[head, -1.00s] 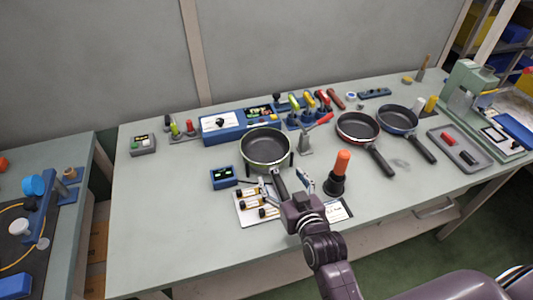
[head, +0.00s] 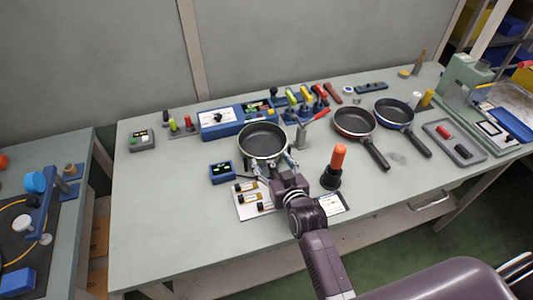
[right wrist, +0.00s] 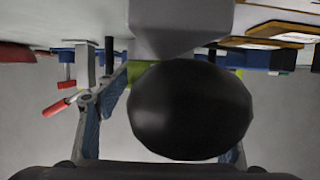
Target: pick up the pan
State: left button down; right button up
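A dark pan with a pale rim (head: 262,141) stands on the table, left of two other pans. A pan with a red outside (head: 354,123) and one with a blue outside (head: 394,112) sit to its right, handles pointing toward me. My right gripper (head: 277,166) is at the near side of the leftmost pan, over its handle, which it mostly hides. In the right wrist view a rounded black end, seemingly the handle (right wrist: 190,110), lies between the spread fingers. The left finger is apart from it; the right one is mostly hidden behind it. My left gripper is not in view.
An orange-topped tool (head: 337,160) stands just right of my right gripper. A card with vials (head: 246,212) lies to its left, near a small blue box (head: 222,173). A blue control unit (head: 220,123) and red-handled clamp (head: 315,117) stand behind.

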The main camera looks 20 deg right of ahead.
jog(key=shift+r, duration=0.15)
grip_shut()
jog(key=shift+w+r, duration=0.1)
jog(key=shift+r, duration=0.1)
